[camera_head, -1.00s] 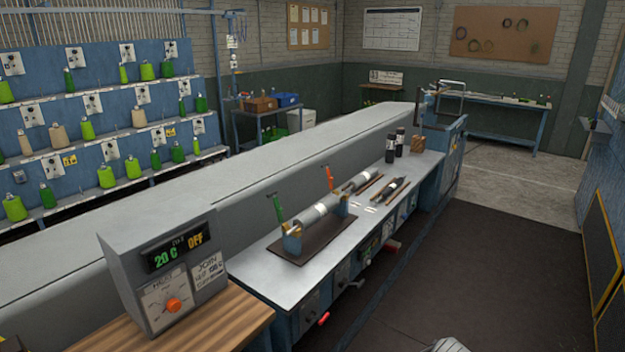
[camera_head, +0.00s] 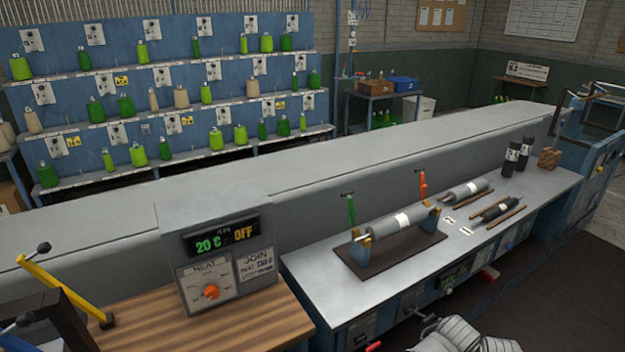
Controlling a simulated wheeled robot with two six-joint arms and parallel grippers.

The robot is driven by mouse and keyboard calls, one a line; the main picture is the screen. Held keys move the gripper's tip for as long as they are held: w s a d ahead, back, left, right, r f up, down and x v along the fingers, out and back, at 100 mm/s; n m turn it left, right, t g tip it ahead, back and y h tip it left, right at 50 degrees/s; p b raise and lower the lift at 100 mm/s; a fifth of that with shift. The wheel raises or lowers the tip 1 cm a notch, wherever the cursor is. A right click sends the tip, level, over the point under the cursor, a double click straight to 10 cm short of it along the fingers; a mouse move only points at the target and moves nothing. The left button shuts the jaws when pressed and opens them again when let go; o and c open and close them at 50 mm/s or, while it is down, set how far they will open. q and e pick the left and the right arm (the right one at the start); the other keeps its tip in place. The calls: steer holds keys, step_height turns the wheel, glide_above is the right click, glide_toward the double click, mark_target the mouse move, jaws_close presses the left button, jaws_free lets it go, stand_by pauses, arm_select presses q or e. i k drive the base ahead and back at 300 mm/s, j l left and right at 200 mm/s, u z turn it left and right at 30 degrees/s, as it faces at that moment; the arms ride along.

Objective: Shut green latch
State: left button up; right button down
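The green latch (camera_head: 350,210) is a thin green upright lever. It stands at the back left of a dark base plate (camera_head: 420,250) on the grey bench, beside the left end of a grey roller (camera_head: 385,229) with a white band. An orange-red lever (camera_head: 422,184) of similar form stands upright at the roller's right end. The roller rests between blue-grey end blocks. Neither of my grippers is in view, and nothing is touching the green latch.
A control box (camera_head: 222,262) reading 20 C and OFF stands on a wooden top. A yellow lever (camera_head: 52,286) rises at left. More rollers (camera_head: 465,192) and dark bottles (camera_head: 513,157) occupy the bench's right. A pale ribbed object (camera_head: 465,336), unclear, shows at bottom.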

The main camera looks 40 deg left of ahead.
mark_target(350, 210)
steer(key=i+j+u, duration=0.15)
steer(key=u, duration=0.2)
steer(key=i+u, duration=0.75)
steer(key=k+j, duration=0.05)
steer(key=k, duration=0.05)
